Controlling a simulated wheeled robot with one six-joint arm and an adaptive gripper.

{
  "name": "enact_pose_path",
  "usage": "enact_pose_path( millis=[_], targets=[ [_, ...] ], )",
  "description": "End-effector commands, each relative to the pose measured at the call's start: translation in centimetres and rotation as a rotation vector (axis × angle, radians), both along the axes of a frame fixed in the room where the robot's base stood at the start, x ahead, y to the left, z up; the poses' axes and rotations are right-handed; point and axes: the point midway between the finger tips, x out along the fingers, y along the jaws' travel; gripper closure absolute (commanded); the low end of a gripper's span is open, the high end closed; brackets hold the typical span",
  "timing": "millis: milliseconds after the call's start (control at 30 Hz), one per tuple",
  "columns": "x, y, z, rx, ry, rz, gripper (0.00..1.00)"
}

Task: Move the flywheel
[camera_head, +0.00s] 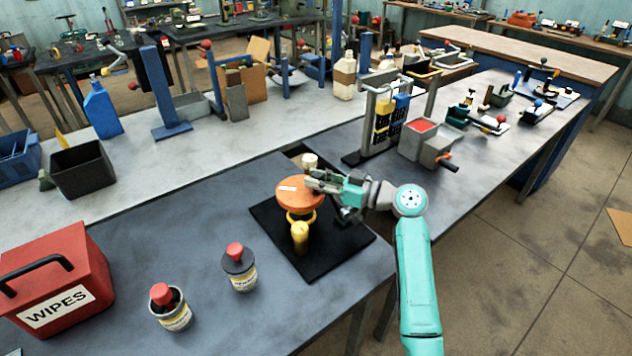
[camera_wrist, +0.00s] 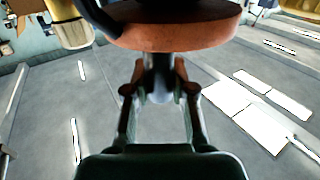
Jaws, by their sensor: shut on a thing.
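The flywheel looks to be the orange disc (camera_head: 300,194) on a small machine with a yellow ring and a yellow cylinder (camera_head: 300,236) in front. My gripper (camera_head: 316,182) reaches in from the right and is at the disc's right side. In the wrist view the disc's rim (camera_wrist: 180,35) fills the top, and my gripper (camera_wrist: 161,75) has its fingers at a grey part just under the rim. The fingers are shut on part of the flywheel; the exact contact is partly hidden.
A black mat (camera_head: 338,252) lies under the machine. Two red-topped cans (camera_head: 239,270) (camera_head: 173,309) and a red wipes box (camera_head: 55,275) stand to the left. A grey stand (camera_head: 378,120) and a grey box with a red top (camera_head: 422,144) are behind. The table's front edge is close.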

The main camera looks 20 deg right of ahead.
Motion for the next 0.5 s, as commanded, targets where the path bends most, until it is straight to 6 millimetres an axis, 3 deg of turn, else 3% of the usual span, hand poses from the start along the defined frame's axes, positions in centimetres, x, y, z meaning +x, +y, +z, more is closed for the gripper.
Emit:
enact_pose_path(
  millis=[500],
  targets=[
    [0.78, -0.22, -0.09, 0.0, 0.002, 0.195, 1.0]
  ],
)
